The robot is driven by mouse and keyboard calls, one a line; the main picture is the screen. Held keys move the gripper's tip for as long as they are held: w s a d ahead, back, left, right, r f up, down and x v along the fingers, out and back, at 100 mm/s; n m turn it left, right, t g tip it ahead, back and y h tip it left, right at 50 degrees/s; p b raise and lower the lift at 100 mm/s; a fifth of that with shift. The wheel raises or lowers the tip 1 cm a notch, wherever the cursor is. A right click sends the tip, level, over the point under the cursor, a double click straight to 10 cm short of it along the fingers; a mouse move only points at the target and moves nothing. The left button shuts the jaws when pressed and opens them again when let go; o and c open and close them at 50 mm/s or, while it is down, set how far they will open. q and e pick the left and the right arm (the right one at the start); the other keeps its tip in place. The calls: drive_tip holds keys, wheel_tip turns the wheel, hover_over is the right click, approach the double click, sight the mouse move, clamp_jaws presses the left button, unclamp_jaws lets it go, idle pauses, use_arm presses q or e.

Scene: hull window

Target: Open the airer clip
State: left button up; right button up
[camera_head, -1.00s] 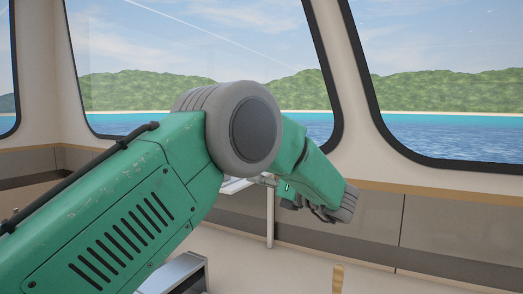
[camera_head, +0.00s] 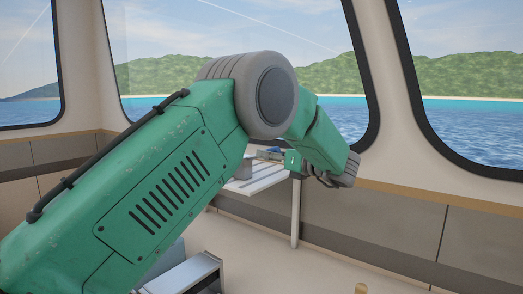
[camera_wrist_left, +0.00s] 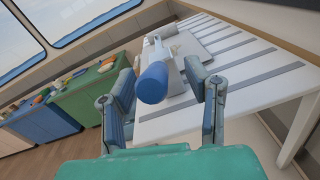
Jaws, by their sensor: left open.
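A pale grey fitting (camera_wrist_left: 165,52) with a thick blue round-ended part (camera_wrist_left: 153,84) stands on a white slatted table (camera_wrist_left: 250,75) in the left wrist view. It may be the airer clip; I cannot tell whether it is open or closed. My left gripper (camera_wrist_left: 160,92) is open, its fingers on either side of the blue end, with no clear contact. In the head view my left gripper (camera_head: 322,178) is mostly hidden by my wrist, beside the white table (camera_head: 262,179). A small blue part (camera_head: 272,153) shows on that table. My right gripper is not in view.
The table's leg (camera_head: 296,215) and a metal-edged step or box (camera_head: 190,275) show in the head view. Windows and a low wall panel (camera_head: 400,225) lie behind.

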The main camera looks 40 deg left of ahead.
use_arm(q)
drive_tip(key=shift+s+a+r, duration=0.1)
drive_tip(key=shift+a+r, duration=0.05)
drive_tip(key=shift+a, duration=0.95)
drive_tip(key=shift+a+f, duration=0.2)
drive_tip(key=shift+a, duration=0.35)
clamp_jaws()
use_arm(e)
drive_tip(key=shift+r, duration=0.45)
